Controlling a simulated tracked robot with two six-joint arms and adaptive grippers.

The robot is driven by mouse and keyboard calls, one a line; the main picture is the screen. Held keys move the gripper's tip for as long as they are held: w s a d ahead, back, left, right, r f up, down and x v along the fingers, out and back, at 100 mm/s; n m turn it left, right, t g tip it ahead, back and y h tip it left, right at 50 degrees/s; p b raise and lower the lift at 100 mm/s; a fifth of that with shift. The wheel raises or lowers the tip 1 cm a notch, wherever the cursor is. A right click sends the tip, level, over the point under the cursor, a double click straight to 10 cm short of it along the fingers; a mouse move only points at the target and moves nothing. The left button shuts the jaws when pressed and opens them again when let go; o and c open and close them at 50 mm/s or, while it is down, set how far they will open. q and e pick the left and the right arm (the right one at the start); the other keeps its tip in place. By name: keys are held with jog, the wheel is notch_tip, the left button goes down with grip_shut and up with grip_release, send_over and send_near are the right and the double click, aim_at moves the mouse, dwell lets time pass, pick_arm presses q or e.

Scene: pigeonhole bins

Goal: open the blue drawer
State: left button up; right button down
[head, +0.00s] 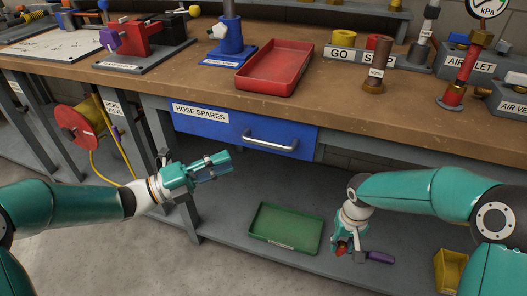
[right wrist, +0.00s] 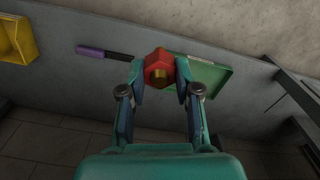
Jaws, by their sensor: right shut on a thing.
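The blue drawer (head: 225,131) sits under the bench top, labelled "HOSE SPARES", and looks closed. Its silver bar handle (head: 270,141) is on the right part of its front. My left gripper (head: 222,166) is open and empty, below and left of the handle, apart from it. My right gripper (head: 343,250) is low, right of and below the drawer, shut on a red hexagonal fitting (right wrist: 158,68) with a brass centre. A purple handle (head: 380,257) on a dark rod shows beside the fitting; I cannot tell whether they are joined.
A green tray (head: 253,236) lies on the lower shelf, with a yellow bin (head: 450,270) at the right. A red tray (head: 274,88) stands on the bench above the drawer. A red hose reel (head: 78,127) and bench legs are at the left.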

aim_at(265, 141)
pick_arm(q)
jog(key=x, duration=1.1)
jog(key=shift+w+a+b, duration=0.1)
jog(key=shift+w+b, duration=0.1)
jog(key=shift+b, duration=0.15)
pick_arm(e)
jog(key=shift+w+a+f, duration=0.2)
jog(key=shift+a+f, duration=0.15)
jog(key=shift+f, duration=0.05)
